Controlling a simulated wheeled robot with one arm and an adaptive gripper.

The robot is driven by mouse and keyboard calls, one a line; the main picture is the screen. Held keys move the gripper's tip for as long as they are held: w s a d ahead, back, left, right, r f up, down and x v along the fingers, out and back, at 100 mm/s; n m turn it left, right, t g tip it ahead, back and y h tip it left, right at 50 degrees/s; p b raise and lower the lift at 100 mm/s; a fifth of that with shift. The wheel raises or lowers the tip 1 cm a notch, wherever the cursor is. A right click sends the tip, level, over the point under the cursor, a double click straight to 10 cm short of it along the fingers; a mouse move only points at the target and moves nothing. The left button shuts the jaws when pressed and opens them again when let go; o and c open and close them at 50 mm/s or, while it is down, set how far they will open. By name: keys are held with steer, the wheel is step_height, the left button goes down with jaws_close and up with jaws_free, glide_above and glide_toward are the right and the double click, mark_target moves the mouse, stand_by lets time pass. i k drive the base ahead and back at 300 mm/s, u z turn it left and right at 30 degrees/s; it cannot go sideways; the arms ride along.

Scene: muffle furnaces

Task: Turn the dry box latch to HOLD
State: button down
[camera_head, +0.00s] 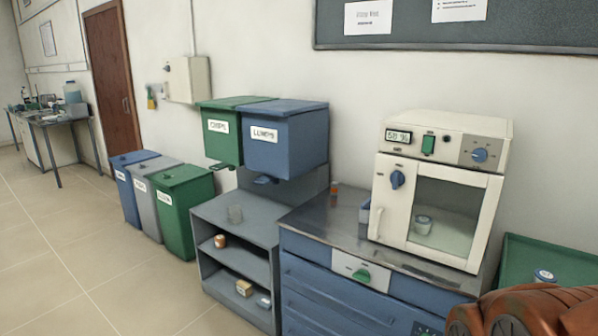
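The dry box (383,222), a white cabinet with a glass door and a small display, stands on the counter at the right. A blue knob (397,179), which looks like its latch, is at the upper left of the front, beside the door glass. Its setting is too small to read. A second blue knob (480,155) and a green switch (428,144) are on the upper panel. The door looks closed, and a small white jar (423,225) shows behind the glass. Part of my orange-brown arm fills the lower right corner. My gripper is not visible.
The dry box stands on a metal-topped blue cabinet (330,296) with a green knob (361,275). A grey shelf unit (262,232) stands to the left. Green (219,146) and blue (287,142) bins hang above it. The floor at left is clear.

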mark_target(397, 178)
steer(key=z, duration=0.05)
steer(key=k, duration=1.05)
steer(key=u, duration=1)
steer(key=i, duration=1.15)
steer(key=z, duration=0.3)
